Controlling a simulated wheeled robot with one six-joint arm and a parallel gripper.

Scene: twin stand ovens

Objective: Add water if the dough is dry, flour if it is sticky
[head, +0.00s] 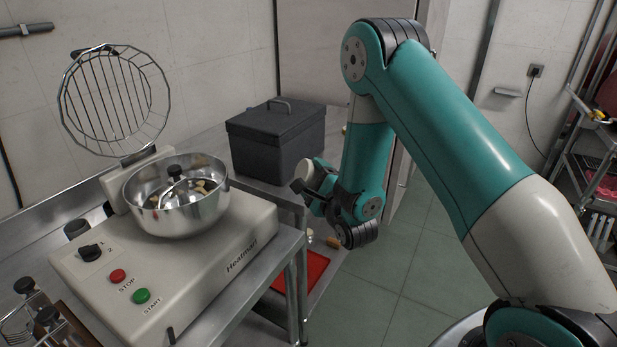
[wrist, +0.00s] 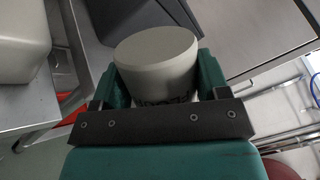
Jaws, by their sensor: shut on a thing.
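The steel mixer bowl (head: 178,208) sits on the beige mixer at left, in the head view. Several separate tan and darker dough lumps (head: 200,188) lie in it around the dark-topped central tool (head: 174,173). The wire guard (head: 115,102) is raised. My gripper (head: 316,190) is right of the bowl, well apart from it. In the wrist view it is shut on a pale round tub (wrist: 158,60) held between the green fingers. Dark lettering on the tub's side is partly hidden by the gripper.
The mixer panel has a dark knob (head: 90,252), a red STOP button (head: 118,276) and a green START button (head: 141,296). A dark lidded bin (head: 277,145) stands behind my gripper. A red mat (head: 305,270) lies low beside the table. Open floor (head: 410,270) lies right.

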